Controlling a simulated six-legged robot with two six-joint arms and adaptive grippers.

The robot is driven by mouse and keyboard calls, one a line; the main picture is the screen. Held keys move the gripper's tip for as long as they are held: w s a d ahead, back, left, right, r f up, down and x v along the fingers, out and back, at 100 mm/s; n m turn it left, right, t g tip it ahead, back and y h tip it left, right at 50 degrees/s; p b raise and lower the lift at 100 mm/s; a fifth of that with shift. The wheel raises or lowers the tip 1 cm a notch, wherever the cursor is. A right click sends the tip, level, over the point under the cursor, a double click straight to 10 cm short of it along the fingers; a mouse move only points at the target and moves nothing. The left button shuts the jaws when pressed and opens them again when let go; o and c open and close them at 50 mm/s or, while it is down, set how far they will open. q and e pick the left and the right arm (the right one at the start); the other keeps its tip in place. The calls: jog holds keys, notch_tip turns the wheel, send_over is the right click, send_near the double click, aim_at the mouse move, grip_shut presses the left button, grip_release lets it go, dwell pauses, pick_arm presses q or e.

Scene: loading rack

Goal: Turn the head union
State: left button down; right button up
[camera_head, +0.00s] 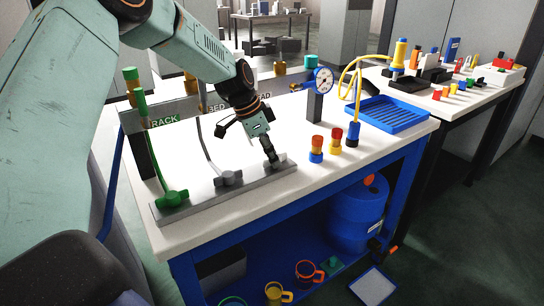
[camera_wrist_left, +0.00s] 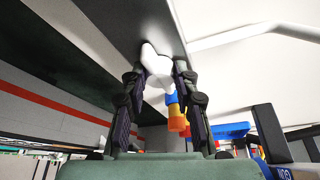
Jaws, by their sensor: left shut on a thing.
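The grey rail (camera_head: 205,201) lies along the front of the white bench, with unions on it. The green union (camera_head: 173,198) is at its left end, and a grey union (camera_head: 229,178) is near its middle. The head union, a pale winged knob (camera_wrist_left: 157,62), is at the rail's right end. My left gripper (camera_head: 272,160) reaches down to it, with its fingers shut on it. In the wrist view both fingers stand on either side of the knob. In the head view the fingers mostly hide it. My right gripper is not in view.
A sign board (camera_head: 176,113) with RACK and BED labels stands behind the rail. A gauge (camera_head: 323,79) on a post, colored fittings (camera_head: 317,149) and a blue tray (camera_head: 392,114) stand to the right. Bare white bench lies between the rail and the fittings.

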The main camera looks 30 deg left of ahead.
pick_arm(q)
jog(key=shift+w+a+r, duration=0.1)
jog(key=shift+w+r, duration=0.1)
jog(key=shift+r, duration=0.1)
jog(key=c, duration=1.4)
grip_release()
jog(key=o, duration=0.4)
jog(key=shift+s, duration=0.2)
jog(key=shift+f, duration=0.15)
jog(key=v, duration=1.2)
jog(key=shift+d, duration=0.25)
